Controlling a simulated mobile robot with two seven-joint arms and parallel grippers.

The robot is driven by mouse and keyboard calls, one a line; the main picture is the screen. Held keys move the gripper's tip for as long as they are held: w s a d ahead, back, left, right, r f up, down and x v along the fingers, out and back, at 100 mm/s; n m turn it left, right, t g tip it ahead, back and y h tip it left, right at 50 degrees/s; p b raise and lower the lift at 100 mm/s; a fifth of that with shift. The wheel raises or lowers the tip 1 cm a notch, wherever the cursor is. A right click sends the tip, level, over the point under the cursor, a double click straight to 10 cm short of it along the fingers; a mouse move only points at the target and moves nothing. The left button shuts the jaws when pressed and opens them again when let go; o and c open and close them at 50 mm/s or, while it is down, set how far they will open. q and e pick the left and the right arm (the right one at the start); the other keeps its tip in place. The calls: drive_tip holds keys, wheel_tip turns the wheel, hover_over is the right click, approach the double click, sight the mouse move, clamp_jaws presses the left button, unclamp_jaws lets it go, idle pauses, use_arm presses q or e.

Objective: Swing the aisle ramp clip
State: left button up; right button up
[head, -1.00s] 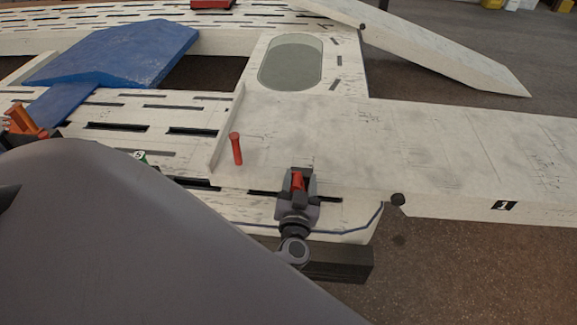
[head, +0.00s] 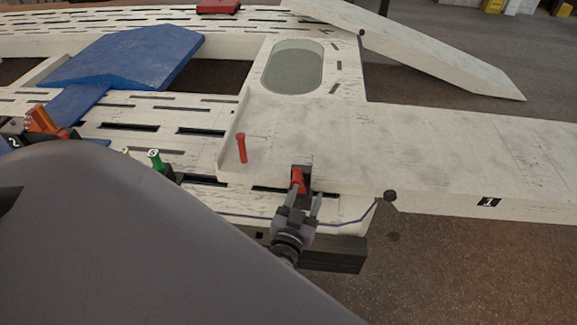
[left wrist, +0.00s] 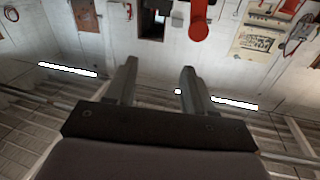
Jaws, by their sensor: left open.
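The ramp clip is a short red lever (head: 298,178) on a dark bracket at the near edge of the pale ramp (head: 420,150). My left gripper (head: 305,196) is just in front of it, on the near side. Its two fingers are apart with nothing held between them. In the left wrist view the open fingers (left wrist: 156,80) show below a red rounded piece (left wrist: 198,25), which lies beyond the fingertips, toward the right one. Whether a finger touches the lever cannot be told. My right gripper is not in view.
A red upright pin (head: 241,148) stands left of the clip. A dark bar (head: 335,254) is below the near edge. A blue plate (head: 125,55) lies at the back left, with an orange piece (head: 42,119) nearer. Floor is clear at the lower right.

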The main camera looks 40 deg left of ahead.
use_arm(q)
drive_tip(key=s+d+r+m+g+h+p, duration=0.2)
drive_tip(key=s+d+r+g+h+p, duration=0.1)
drive_tip(key=s+p, duration=0.3)
drive_tip(key=s+d+r+m+g+h+p, duration=0.2)
drive_tip(key=s+d+r+g+h+p, duration=0.1)
drive_tip(key=s, duration=0.6)
drive_tip(key=d+h+p, duration=0.1)
drive_tip(key=h+p, duration=0.1)
drive_tip(key=shift+s+r+m+p, duration=0.2)
drive_tip(key=shift+r+m+p, duration=0.05)
drive_tip(key=shift+m+p, duration=0.15)
drive_tip(key=shift+d, duration=0.1)
